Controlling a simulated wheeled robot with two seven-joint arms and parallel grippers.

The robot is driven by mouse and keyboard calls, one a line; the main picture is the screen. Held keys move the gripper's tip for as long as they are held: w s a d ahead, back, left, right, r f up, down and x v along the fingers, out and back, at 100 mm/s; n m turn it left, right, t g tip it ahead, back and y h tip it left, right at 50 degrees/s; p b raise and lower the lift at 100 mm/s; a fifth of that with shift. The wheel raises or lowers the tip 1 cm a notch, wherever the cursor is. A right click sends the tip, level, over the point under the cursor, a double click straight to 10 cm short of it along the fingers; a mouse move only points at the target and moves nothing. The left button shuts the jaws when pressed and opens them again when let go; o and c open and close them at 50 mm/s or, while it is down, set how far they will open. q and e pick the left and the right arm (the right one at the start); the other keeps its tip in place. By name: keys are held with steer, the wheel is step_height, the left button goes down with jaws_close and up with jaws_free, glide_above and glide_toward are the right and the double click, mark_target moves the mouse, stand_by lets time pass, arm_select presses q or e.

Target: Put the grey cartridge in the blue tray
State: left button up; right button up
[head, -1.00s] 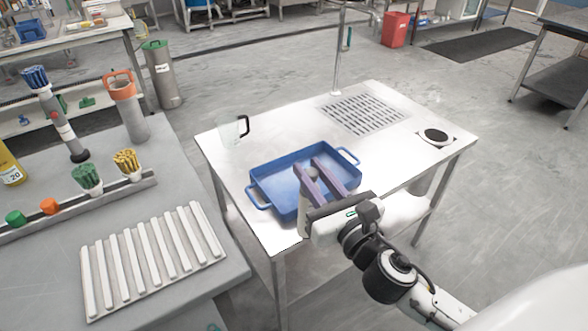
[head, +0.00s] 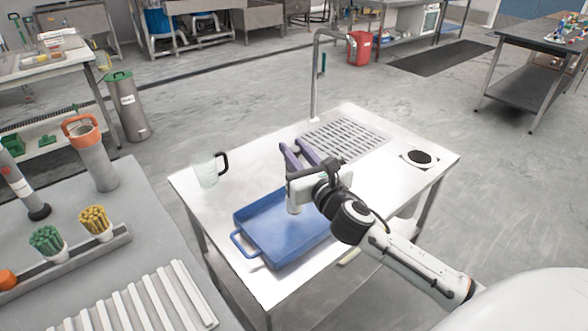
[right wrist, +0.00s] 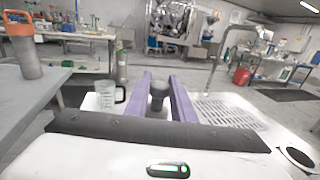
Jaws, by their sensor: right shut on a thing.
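In the right wrist view the dark round top of the cartridge (right wrist: 158,90) sits between the two fingers (right wrist: 161,78). I cannot tell whether its lower end touches the tray floor. The visible tray floor is empty. The hand and arm hide the tray's far right part. My left gripper is not in view.
A clear jug (head: 207,170) stands at the table's left corner. A drain grate (head: 345,140) and a tall tap (head: 315,75) are at the back. A scale with a black disc (head: 419,158) lies at the right. A grey bench (head: 130,230) with brushes stands at the left.

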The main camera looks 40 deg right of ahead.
steer(key=shift+f+b, duration=0.55)
steer(key=shift+f, duration=1.35)
steer(key=o, duration=1)
steer(key=s, duration=0.4)
steer(key=s+a, duration=0.1)
steer(key=s, duration=0.3)
steer(key=s+a+b, duration=0.1)
steer(key=s, duration=0.3)
steer(key=shift+a, duration=0.1)
steer(key=shift+w, duration=0.1)
